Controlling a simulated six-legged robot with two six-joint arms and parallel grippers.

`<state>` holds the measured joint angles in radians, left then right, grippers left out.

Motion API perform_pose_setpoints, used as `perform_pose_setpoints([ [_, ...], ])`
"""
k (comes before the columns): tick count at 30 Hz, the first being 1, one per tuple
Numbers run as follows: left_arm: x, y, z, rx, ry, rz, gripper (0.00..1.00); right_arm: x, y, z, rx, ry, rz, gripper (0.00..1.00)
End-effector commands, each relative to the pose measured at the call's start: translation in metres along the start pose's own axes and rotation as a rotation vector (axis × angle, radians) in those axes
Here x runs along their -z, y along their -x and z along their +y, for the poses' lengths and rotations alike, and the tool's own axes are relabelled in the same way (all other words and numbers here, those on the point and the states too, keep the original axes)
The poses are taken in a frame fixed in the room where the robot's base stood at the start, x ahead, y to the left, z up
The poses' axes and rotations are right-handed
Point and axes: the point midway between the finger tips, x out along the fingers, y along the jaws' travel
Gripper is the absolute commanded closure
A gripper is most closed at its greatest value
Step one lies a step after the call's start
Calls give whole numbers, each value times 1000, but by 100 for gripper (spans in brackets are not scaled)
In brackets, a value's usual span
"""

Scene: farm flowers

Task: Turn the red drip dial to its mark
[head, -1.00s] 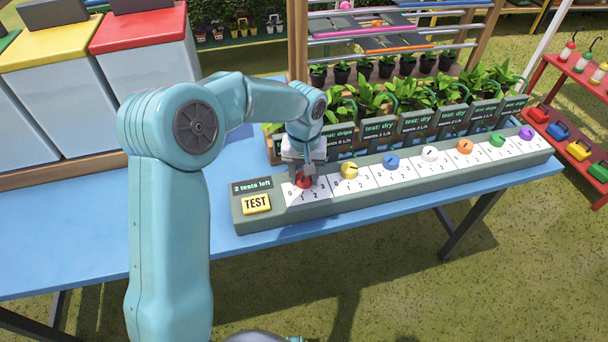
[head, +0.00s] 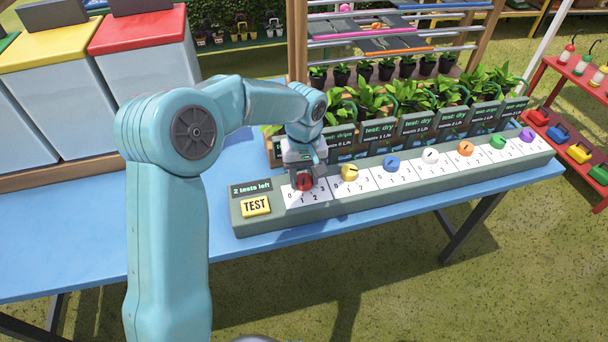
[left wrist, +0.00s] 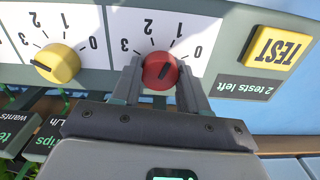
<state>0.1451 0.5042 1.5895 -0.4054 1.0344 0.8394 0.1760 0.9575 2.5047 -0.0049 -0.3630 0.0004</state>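The red drip dial (head: 305,181) is the leftmost dial on the long grey-green panel (head: 240,222), on a white scale marked 0 to 3. My left gripper (head: 306,180) points down over the dial. In the wrist view its two fingers (left wrist: 160,82) lie close against both sides of the dial and look shut on it. The dial's mark cannot be made out. My right gripper is not in view.
A yellow TEST button (head: 256,206) sits left of the dial, under a "2 tests left" display (head: 251,187). A yellow dial (head: 349,172) is the close neighbour on the right, with several more beyond. Potted plants with label boards (head: 379,131) stand behind the panel.

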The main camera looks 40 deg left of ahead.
Motion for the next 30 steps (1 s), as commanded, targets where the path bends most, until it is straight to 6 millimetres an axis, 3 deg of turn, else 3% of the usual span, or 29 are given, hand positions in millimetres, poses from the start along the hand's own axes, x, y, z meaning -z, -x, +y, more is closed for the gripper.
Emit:
perform_pose_setpoints([
  [1,2,2,0,-4,1,9,43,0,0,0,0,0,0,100],
  [2,2,2,0,-4,1,8,33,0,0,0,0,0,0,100],
  [3,2,2,0,-4,1,8,31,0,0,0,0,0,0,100],
  [14,1,8,0,-2,0,5,31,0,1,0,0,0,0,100],
  [17,1,25,0,-4,1,6,31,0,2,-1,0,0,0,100],
  [30,1,136,1,-5,0,7,31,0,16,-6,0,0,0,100],
])
